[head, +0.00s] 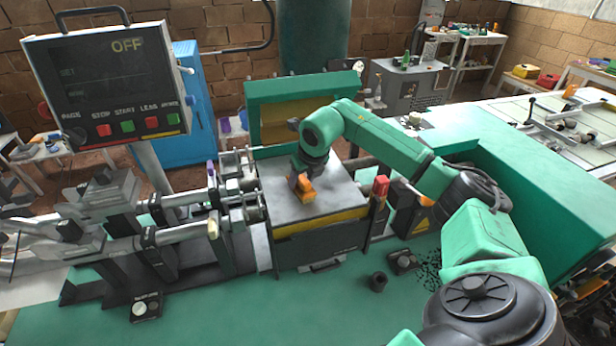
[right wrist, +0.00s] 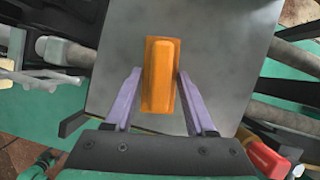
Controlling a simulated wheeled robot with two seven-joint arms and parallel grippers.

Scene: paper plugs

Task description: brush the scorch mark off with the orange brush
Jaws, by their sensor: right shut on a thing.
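The orange brush (head: 307,190) is over the grey metal plate (head: 333,199) on top of the box-shaped press in the middle of the head view. My right gripper (head: 301,180) reaches down to it and is shut on the brush. In the right wrist view the brush (right wrist: 162,72) sits between the two purple fingers, with the grey plate (right wrist: 215,50) beneath. I cannot tell whether the brush touches the plate. I cannot make out a clear scorch mark; the plate looks mottled grey, and part of it is hidden by the brush and gripper. My left gripper is not in view.
A raised green lid (head: 300,88) stands behind the plate. A red-topped part (head: 381,187) stands close to its right. Metal rods and clamps (head: 150,235) lie to the left, below a control panel (head: 110,85) reading OFF. Dark specks (head: 430,268) lie on the green bench.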

